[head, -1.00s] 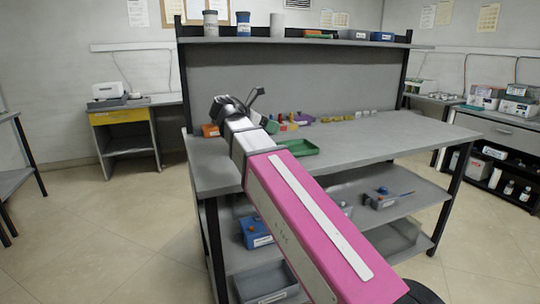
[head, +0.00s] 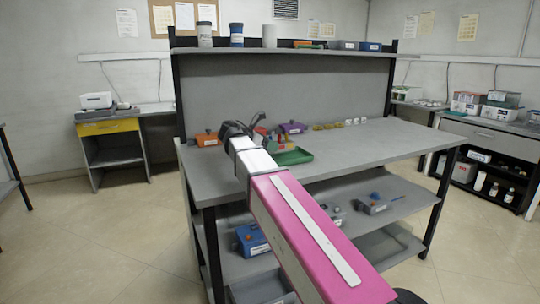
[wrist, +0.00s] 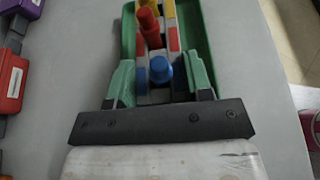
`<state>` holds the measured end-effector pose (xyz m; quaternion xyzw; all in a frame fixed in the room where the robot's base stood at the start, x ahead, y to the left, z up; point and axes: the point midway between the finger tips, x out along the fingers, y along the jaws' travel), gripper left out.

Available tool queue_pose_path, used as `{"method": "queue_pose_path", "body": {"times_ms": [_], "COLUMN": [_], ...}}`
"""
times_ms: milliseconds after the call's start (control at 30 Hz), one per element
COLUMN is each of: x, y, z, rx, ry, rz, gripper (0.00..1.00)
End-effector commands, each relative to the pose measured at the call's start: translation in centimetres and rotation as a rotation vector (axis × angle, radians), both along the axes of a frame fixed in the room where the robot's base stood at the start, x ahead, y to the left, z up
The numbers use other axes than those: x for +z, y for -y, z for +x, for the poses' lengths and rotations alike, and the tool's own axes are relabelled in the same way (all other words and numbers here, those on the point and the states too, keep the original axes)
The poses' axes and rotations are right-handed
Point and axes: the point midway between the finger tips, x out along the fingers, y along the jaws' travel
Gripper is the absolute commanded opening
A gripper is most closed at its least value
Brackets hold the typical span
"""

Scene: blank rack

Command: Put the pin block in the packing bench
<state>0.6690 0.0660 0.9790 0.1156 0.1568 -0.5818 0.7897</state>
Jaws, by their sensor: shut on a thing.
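The pin block (wrist: 152,44), with blue, red and yellow pins standing in it and red and blue side patches, is between the green fingers of my gripper (wrist: 162,72) in the wrist view. My gripper is shut on it. A green tray (wrist: 207,50) shows around the block; whether the block touches it I cannot tell. In the head view my gripper (head: 243,128) is over the left part of the grey bench top (head: 380,143), which I take for the packing bench. The green tray (head: 294,158) lies just right of my gripper, and my arm hides part of it.
An orange box (head: 207,140) and a purple box (head: 293,128) stand near the bench's back, with small yellow and white items farther right. The bench top's right side is clear. An upper shelf (head: 345,48) and lower shelves (head: 400,203) hold containers.

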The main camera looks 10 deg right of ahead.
Motion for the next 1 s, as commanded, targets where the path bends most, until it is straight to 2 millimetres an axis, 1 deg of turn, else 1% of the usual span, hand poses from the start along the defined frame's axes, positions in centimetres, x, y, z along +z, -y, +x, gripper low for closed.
{"method": "queue_pose_path", "body": {"times_ms": [167, 300, 400, 800, 833, 900, 1000], "x": [-1.1, -3.0, -3.9, -4.3, -4.3, -4.3, -4.3], "y": [0.0, 0.0, 0.0, 0.0, 0.0, 0.0, 0.0], "z": [0.0, 0.0, 0.0, 0.0, 0.0, 0.0, 0.0], "rx": [0.000, 0.001, 0.001, 0.001, 0.001, 0.001, 0.001], "ry": [-0.001, -0.002, 0.000, 0.000, 0.000, 0.000, 0.000], "rz": [0.000, -0.001, -0.001, -0.001, 0.000, 0.000, 0.000], "gripper": [0.23, 0.23, 0.23, 0.23, 0.53, 0.72, 0.72]}}
